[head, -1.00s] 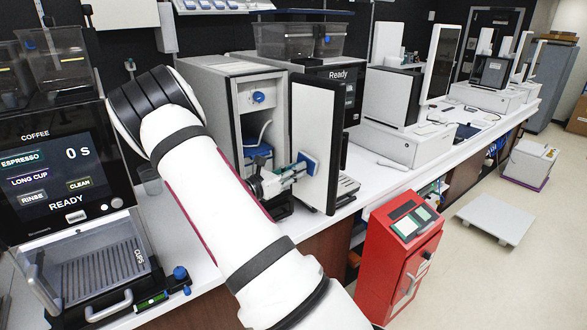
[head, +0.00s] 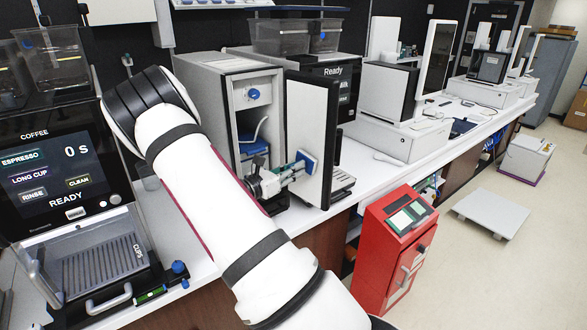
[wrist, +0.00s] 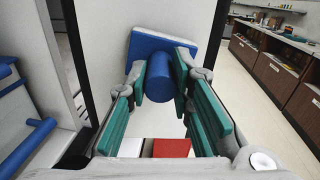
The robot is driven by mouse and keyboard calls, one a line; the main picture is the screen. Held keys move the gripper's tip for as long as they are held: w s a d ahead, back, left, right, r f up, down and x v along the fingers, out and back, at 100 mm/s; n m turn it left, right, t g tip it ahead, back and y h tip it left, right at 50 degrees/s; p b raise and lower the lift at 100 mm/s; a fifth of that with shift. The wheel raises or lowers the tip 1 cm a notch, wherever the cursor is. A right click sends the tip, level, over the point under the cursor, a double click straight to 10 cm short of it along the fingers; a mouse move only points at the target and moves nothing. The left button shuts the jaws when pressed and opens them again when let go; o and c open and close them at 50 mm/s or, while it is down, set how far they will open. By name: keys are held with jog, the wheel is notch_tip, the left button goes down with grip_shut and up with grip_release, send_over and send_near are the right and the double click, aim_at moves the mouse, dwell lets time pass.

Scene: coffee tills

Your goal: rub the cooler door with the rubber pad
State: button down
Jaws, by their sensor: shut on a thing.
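The cooler is the small white cabinet (head: 224,95) on the counter. Its door (head: 300,115) stands open, with the white inner face toward my gripper. The rubber pad is a blue square plate (head: 309,160) with a blue round handle. My gripper (head: 290,173) is shut on the handle, in front of the open cabinet. In the wrist view the green fingers (wrist: 165,85) hold the handle from both sides, and the pad (wrist: 147,42) lies flat before the door's white face (wrist: 105,25). It looks in contact, but the contact itself is hidden behind the pad.
A coffee machine (head: 65,160) stands at the left, close to my arm. A tube and a blue item (head: 253,150) are inside the cabinet. Another machine with a Ready display (head: 332,73) is behind the door. A red cabinet (head: 385,260) stands on the floor at the right.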

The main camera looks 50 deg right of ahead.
jog(key=shift+w+a+p, duration=0.15)
jog(key=shift+a, duration=1.3)
jog(key=shift+w+a+p, duration=0.15)
jog(key=shift+a, duration=1.3)
jog(key=shift+a, duration=0.1)
jog(key=shift+w+a, duration=0.2)
jog(key=shift+a, duration=1.2)
